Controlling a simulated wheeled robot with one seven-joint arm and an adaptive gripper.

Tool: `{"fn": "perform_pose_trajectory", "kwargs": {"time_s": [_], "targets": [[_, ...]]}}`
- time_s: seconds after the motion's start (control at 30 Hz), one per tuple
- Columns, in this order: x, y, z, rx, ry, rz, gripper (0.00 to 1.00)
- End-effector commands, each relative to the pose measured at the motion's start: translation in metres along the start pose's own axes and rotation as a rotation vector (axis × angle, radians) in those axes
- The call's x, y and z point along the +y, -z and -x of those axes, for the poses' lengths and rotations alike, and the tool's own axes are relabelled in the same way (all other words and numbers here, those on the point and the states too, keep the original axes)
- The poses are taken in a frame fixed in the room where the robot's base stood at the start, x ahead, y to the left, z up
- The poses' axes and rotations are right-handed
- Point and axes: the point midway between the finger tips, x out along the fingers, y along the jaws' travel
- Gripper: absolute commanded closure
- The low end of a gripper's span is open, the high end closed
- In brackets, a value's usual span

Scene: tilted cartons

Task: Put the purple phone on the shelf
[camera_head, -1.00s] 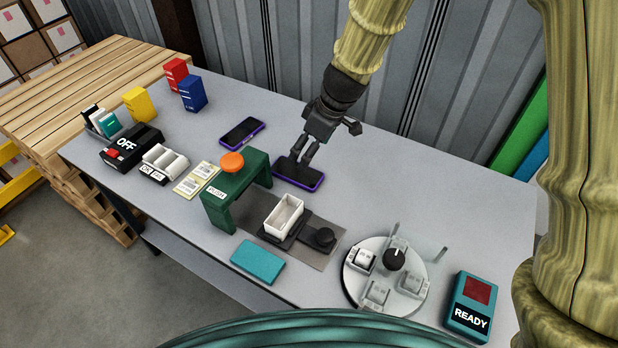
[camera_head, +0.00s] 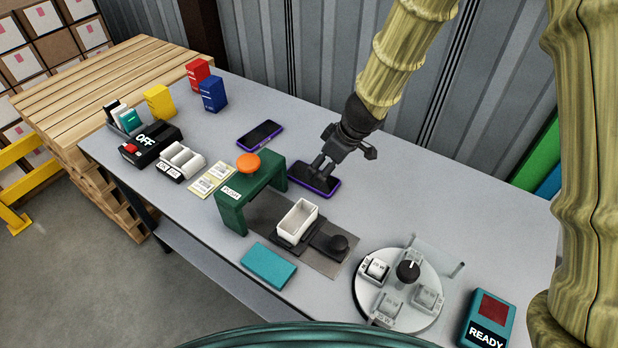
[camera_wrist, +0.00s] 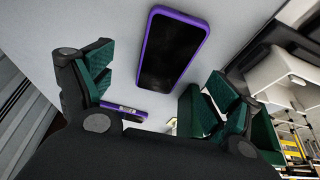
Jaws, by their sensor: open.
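Two dark-screened phones with purple edges lie flat on the grey table (camera_head: 395,205). The nearer purple phone (camera_head: 324,184) is at my gripper (camera_head: 319,168), partly hidden by its fingers. The farther purple phone (camera_head: 260,135) lies to the left, behind the green arch. In the wrist view, one purple phone (camera_wrist: 172,50) shows large ahead of and between my spread green-padded fingers (camera_wrist: 155,95). Another purple phone (camera_wrist: 122,112) shows smaller, partly hidden by the left finger. My gripper is open and empty. A lower board (camera_head: 205,262), possibly the shelf, shows under the table.
A green arch (camera_head: 232,202) with an orange knob (camera_head: 248,164) stands left of the gripper. A white open box (camera_head: 298,218), teal block (camera_head: 268,265) and round dial plate (camera_head: 398,315) are nearer. Red, blue and yellow cartons stand far left. A corrugated wall is behind.

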Motion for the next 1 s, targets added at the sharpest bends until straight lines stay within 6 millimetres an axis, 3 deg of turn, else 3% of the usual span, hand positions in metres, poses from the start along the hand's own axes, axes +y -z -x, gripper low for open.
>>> {"fn": "perform_pose_trajectory", "kwargs": {"time_s": [0.5, 0.83, 1.0], "targets": [[-0.007, 0.007, -0.048, -0.001, 0.002, -0.001, 0.11], [-0.006, 0.008, -0.051, 0.000, 0.000, 0.001, 0.11], [-0.006, 0.008, -0.051, 0.000, 0.000, 0.001, 0.40]]}}
